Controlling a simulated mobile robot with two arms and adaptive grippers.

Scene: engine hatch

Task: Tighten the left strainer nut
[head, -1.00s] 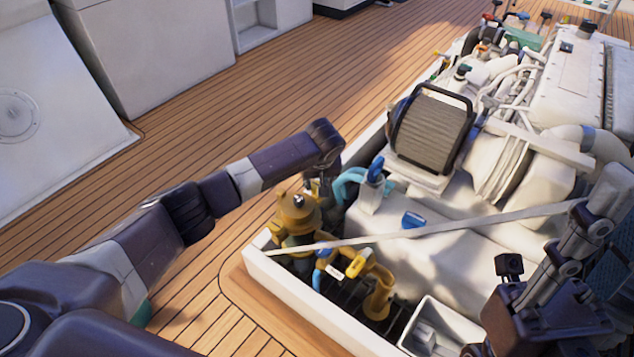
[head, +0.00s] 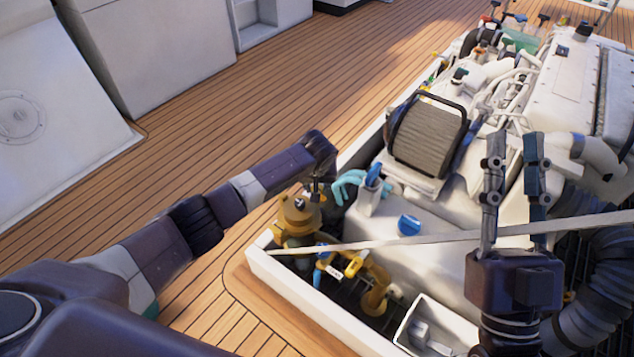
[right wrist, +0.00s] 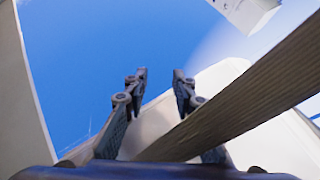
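A bronze-yellow strainer (head: 298,218) stands at the near left corner of the engine hatch, with a dark-centred nut (head: 299,203) on its top. My left arm reaches in from the left and ends just above and to the right of the strainer. My left gripper (head: 315,188) points down there, close to the strainer top; its fingers are too small and dark to read, and contact cannot be told. My right gripper (head: 513,140) points up at the right of the hatch, with its two fingers apart and empty. The right wrist view also shows the right gripper (right wrist: 160,76) open.
A pale bar (head: 460,237) crosses above the hatch in front of my right gripper; a wooden beam (right wrist: 245,95) crosses the right wrist view. Yellow pipework (head: 376,290), a blue-handled valve (head: 373,174) and a white box (head: 432,325) crowd the hatch. The deck at left is clear.

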